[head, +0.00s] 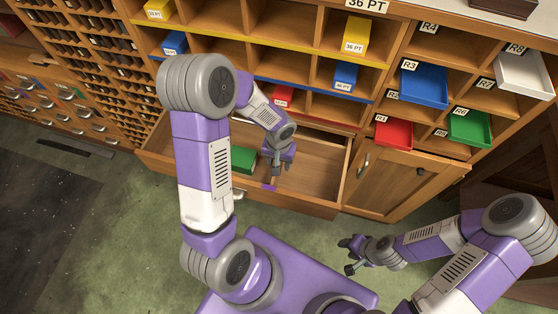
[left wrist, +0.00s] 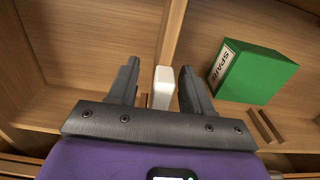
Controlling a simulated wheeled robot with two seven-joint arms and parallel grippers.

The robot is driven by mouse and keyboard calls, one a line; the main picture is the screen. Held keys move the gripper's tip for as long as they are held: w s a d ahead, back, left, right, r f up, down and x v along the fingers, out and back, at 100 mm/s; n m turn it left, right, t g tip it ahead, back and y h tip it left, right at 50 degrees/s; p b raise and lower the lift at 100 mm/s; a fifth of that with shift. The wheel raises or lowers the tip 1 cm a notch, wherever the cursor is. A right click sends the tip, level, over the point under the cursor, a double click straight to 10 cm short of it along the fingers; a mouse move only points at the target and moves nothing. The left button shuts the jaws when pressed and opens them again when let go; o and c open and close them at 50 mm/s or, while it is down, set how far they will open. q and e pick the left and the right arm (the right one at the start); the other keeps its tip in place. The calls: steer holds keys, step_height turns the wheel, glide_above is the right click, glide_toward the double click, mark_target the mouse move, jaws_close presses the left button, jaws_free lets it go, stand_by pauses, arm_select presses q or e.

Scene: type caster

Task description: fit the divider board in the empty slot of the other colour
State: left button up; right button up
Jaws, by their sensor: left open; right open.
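The open wooden drawer (head: 312,204) lies below the shelves. In the left wrist view a wooden board (left wrist: 176,32) runs across the drawer, with a white block-like piece (left wrist: 163,88) at its near end. I take this to be the divider board. My left gripper (head: 276,168) is over the drawer; in the left wrist view its open fingers (left wrist: 158,70) stand on either side of the white piece. Contact cannot be told. Two short wooden strips (left wrist: 265,126) lie right of it. A small purple patch (head: 268,187) shows by the drawer front. My right gripper (head: 352,255) is open and empty, away from the drawer.
A green block (head: 242,159) marked SPARE sits in the drawer, left of my left gripper. A closed cabinet door (head: 395,185) is right of the drawer. The drawer's right part is clear.

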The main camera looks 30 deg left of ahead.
arm_select(q)
steer(key=shift+r, duration=0.1)
step_height(320, 180, up, 8)
steer(key=p, duration=0.3)
steer(key=shift+f, duration=0.25)
arm_select(e)
step_height(320, 180, up, 3)
steer(key=shift+r, duration=0.15)
arm_select(q)
steer(key=shift+f, duration=0.1)
arm_select(e)
steer(key=shift+s, duration=0.1)
